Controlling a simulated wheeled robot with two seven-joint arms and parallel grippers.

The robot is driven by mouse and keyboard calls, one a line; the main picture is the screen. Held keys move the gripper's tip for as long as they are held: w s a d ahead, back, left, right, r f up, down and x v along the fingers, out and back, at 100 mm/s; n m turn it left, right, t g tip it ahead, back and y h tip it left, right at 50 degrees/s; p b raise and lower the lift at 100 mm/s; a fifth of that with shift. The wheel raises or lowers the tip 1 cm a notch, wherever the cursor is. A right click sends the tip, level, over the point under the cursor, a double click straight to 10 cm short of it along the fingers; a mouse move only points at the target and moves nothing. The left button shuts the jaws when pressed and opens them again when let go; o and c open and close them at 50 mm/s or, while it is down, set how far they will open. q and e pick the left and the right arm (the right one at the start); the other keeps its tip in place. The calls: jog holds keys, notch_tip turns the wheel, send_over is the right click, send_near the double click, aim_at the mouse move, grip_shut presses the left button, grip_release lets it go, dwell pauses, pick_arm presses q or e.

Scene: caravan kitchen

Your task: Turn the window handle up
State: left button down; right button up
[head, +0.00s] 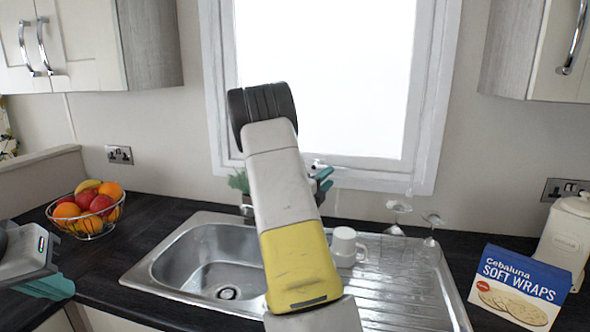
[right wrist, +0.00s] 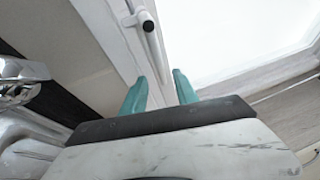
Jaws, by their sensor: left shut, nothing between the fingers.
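The white window handle (right wrist: 154,45) runs roughly along the white window frame (right wrist: 105,35) in the right wrist view. In the head view a small part of the handle (head: 318,163) shows at the bottom of the window, beside my right arm. My right gripper (right wrist: 160,80) is open, with its teal fingers apart. The free end of the handle appears ahead of the gap between them; I cannot tell whether they touch it. In the head view my right arm mostly hides this gripper. My left gripper (head: 48,287) is shut and empty, low above the worktop at the left.
Below the window are a steel sink (head: 205,262), a white mug (head: 346,247) and upside-down glasses (head: 398,210) on the drainer. A fruit basket (head: 90,212) stands left. A Soft Wraps box (head: 518,288) and a cream canister (head: 566,240) stand right.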

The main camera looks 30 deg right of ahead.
aim_at(337, 170)
jog(key=x, duration=0.7)
jog(key=shift+d, duration=0.2)
grip_shut()
dwell(1.2)
